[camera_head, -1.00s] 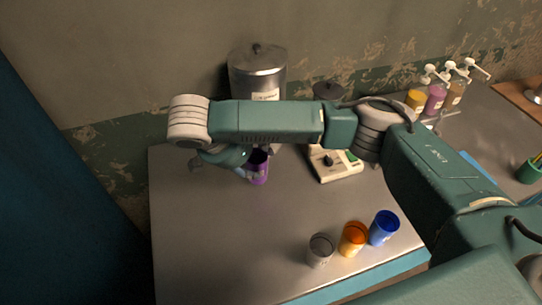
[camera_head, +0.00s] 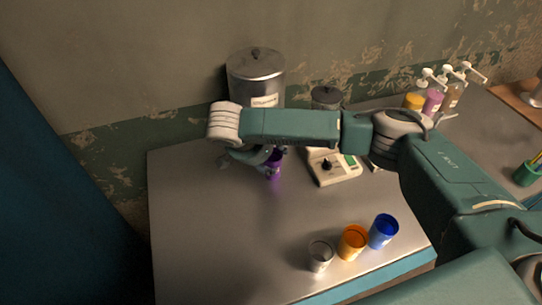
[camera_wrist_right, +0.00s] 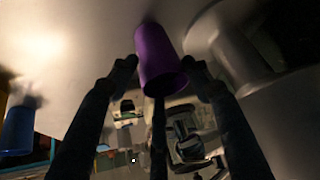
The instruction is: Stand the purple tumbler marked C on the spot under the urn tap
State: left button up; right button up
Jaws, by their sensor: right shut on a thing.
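The purple tumbler (camera_head: 274,170) is held upright in my right gripper (camera_head: 264,159), in front of the metal urn (camera_head: 256,76) and a little to its right. In the right wrist view the tumbler (camera_wrist_right: 157,52) sits between the two fingers of the gripper (camera_wrist_right: 160,68), which are shut on it. The letter on it cannot be read. My right forearm covers the urn's lower part, so the tap and the spot under it are hidden. Whether the tumbler touches the counter is unclear. My left gripper is not in view.
A grey tumbler (camera_head: 320,257), an orange tumbler (camera_head: 352,243) and a blue tumbler (camera_head: 383,231) stand near the counter's front edge. A pale device with a dial (camera_head: 335,171) is right of the purple tumbler. Pump bottles (camera_head: 433,101) stand at the back right. The counter's left part (camera_head: 210,225) is clear.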

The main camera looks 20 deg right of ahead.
jog(key=o, duration=1.2)
jog(key=shift+f, duration=0.1)
jog(key=shift+c, duration=0.2)
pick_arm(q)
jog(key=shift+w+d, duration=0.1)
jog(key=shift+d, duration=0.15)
pick_arm(e)
jog(key=shift+d, duration=0.1)
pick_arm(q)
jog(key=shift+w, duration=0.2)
pick_arm(e)
jog(key=shift+s+a+r+b, duration=0.15)
jog(key=shift+a+r+b, duration=0.25)
jog(key=shift+b, duration=0.15)
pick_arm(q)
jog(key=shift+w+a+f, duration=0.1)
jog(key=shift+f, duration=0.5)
pick_arm(e)
jog(key=s+a, duration=0.7)
jog(key=a, duration=0.2)
jog(key=shift+a+r, duration=0.25)
jog(key=shift+a, duration=0.05)
